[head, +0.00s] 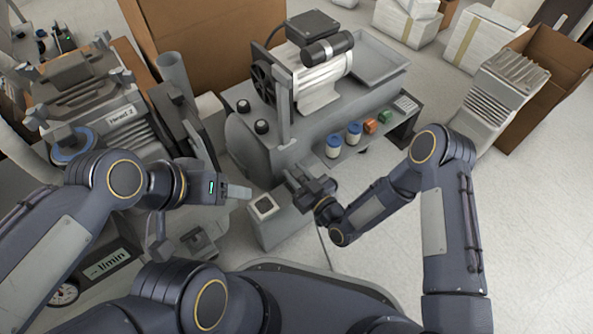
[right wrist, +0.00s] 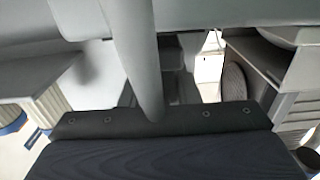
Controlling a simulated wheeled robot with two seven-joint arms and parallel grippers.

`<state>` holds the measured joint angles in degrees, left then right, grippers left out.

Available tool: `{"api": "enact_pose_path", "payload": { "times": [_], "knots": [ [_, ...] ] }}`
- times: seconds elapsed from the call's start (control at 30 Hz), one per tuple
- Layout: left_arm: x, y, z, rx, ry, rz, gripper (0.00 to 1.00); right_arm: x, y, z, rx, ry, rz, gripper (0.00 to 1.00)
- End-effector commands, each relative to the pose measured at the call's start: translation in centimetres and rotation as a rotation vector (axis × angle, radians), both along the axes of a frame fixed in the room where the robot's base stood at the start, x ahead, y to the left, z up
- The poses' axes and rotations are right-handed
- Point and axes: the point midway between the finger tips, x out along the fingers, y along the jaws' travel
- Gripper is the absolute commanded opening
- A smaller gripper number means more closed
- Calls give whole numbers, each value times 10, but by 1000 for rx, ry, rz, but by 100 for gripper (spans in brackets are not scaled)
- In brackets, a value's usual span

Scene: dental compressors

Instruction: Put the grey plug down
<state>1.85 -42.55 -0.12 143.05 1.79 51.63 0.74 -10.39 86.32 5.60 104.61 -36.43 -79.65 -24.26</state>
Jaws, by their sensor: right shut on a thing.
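My right gripper (head: 292,178) is low in front of the compressor's front side, just right of a small grey box with a dark square top (head: 265,206). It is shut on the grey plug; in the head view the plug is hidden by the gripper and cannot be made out. In the right wrist view a smooth grey rod-like piece, which looks like part of the grey plug (right wrist: 138,60), runs down to the dark gripper edge. My left gripper (head: 238,191) is left of the small box, and its finger gap does not show clearly.
The grey compressor (head: 270,150) carries a motor (head: 320,80) and a tray (head: 375,60). Blue-lidded jars (head: 333,147) and small orange and green blocks (head: 371,126) stand on its side shelf. A gauge unit (head: 105,262) is at lower left.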

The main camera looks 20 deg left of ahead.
Motion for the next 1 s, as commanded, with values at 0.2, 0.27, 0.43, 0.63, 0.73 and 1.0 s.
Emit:
{"api": "enact_pose_path", "payload": {
  "times": [0.2, 0.27, 0.43, 0.63, 0.73, 1.0],
  "knots": [
    [0, 0, 1, 0, 0, 0, 61, 0, 0, -2, 1, 1, 0, 5],
    [0, 0, 1, 0, 0, 0, 61, 0, 0, -3, 1, 1, 0, 5],
    [0, 0, 1, 0, 0, 0, 61, 0, 0, -9, 1, 1, 0, 5],
    [0, 0, 1, 0, 0, 0, 61, 0, 0, -11, 0, 0, 1, 31],
    [0, 0, 1, 0, 0, 0, 61, 0, 0, -11, 0, 0, 1, 44],
    [0, 0, 1, 0, 0, 0, 61, 0, 0, -11, 0, 0, 0, 50]
  ]
}}
